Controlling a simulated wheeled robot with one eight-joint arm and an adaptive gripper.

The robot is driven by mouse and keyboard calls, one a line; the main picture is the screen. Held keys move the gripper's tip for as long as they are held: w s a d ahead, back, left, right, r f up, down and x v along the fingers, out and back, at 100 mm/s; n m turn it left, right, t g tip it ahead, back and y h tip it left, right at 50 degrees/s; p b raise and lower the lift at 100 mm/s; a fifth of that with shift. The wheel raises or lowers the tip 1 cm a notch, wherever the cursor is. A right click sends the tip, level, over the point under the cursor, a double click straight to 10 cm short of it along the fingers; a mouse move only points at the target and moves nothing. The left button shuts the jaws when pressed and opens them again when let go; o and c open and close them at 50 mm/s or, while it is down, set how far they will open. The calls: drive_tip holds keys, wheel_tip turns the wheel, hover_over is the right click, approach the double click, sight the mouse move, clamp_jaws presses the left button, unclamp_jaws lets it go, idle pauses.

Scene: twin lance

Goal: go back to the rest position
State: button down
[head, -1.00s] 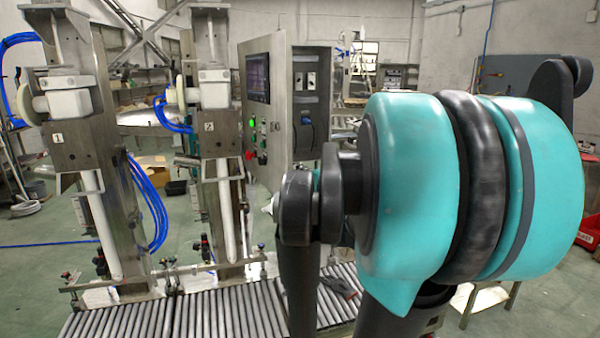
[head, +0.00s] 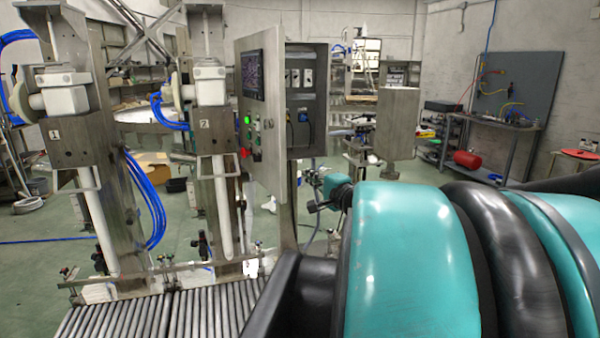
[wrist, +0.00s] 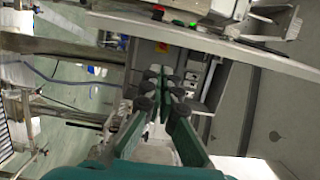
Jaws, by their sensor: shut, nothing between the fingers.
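My gripper (wrist: 164,82) shows in the wrist view with its two green fingers close together at the tips and nothing between them. In the head view a small teal and dark end of my arm (head: 334,188) shows in front of the control cabinet (head: 308,58), right of its open door. My large teal arm links fill the lower right of the head view and hide what lies behind them. In the wrist view the cabinet door edge (wrist: 215,45) crosses the top, tilted, with the cabinet's inside behind the fingers.
Two filling columns, marked 1 (head: 85,165) and 2 (head: 220,165), stand at left behind a roller conveyor (head: 150,320). The cabinet door (head: 262,150) with screen and buttons stands open. A workbench (head: 500,125) with a red cylinder below stands at far right. Open floor lies between.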

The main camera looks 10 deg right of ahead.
drive_tip(key=s+a+f+n+g, duration=0.5)
drive_tip(key=f, duration=0.5)
drive_tip(key=s+a+f+n+g, duration=0.4)
drive_tip(key=a+f+n, duration=0.1)
drive_tip(key=f, duration=0.5)
drive_tip(key=s+d+f+n+g+h, duration=0.4)
drive_tip(key=s+f, duration=0.4)
drive_tip(key=f, duration=0.3)
drive_tip(key=shift+s+d+f+n+h, duration=0.25)
drive_tip(key=shift+d+n+h, duration=0.2)
drive_tip(key=shift+d, duration=0.75)
drive_tip(key=shift+r, duration=0.1)
